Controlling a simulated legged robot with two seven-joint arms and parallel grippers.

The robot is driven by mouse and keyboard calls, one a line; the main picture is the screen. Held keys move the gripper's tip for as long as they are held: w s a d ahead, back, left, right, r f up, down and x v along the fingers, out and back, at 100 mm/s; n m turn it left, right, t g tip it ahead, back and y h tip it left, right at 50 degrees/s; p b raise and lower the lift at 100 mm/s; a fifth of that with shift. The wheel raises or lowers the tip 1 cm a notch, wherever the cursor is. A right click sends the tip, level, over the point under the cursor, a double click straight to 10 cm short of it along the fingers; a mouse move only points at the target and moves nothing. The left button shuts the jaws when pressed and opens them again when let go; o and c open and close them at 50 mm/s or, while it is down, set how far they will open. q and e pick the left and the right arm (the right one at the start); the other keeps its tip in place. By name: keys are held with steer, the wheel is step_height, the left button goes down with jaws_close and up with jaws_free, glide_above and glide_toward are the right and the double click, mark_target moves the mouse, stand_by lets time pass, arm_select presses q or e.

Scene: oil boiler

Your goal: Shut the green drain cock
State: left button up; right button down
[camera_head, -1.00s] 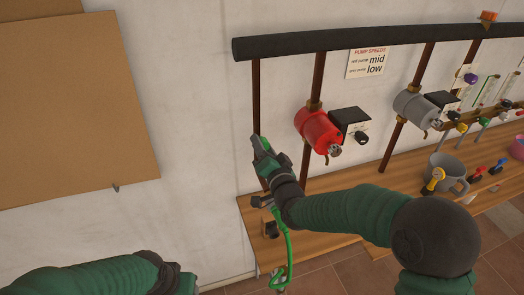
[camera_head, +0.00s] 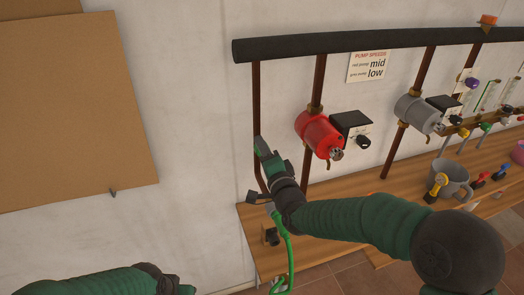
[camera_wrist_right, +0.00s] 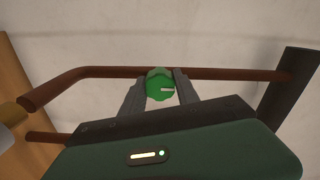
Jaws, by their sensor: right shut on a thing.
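The green drain cock (camera_wrist_right: 160,86) shows in the right wrist view as a round, ridged green knob with a white mark on its face, pointing right. It sits in front of a brown pipe (camera_wrist_right: 220,74). My right gripper (camera_wrist_right: 159,88) is shut on it, with one grey finger on each side. In the head view my right gripper (camera_head: 260,147) is at the lower part of the leftmost vertical pipe (camera_head: 256,95); the knob is hard to make out there. My left forearm lies at the bottom left, and its gripper is outside the picture.
A red pump (camera_head: 319,134) and a grey pump (camera_head: 416,112) hang on pipes to the right. A black pipe (camera_head: 350,44) runs above. A green hose (camera_head: 288,248) hangs by the wooden bench (camera_head: 330,250). A grey mug (camera_head: 452,172) stands on it.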

steer(key=shift+f, duration=0.1)
steer(key=c, duration=1.3)
jaws_free()
steer(key=o, duration=0.4)
steer(key=shift+d, duration=0.15)
steer(key=b+v, duration=0.2)
steer(key=v, duration=1.4)
steer(key=shift+s, duration=0.35)
steer(key=shift+d+f, duration=0.1)
steer(key=shift+d, duration=0.05)
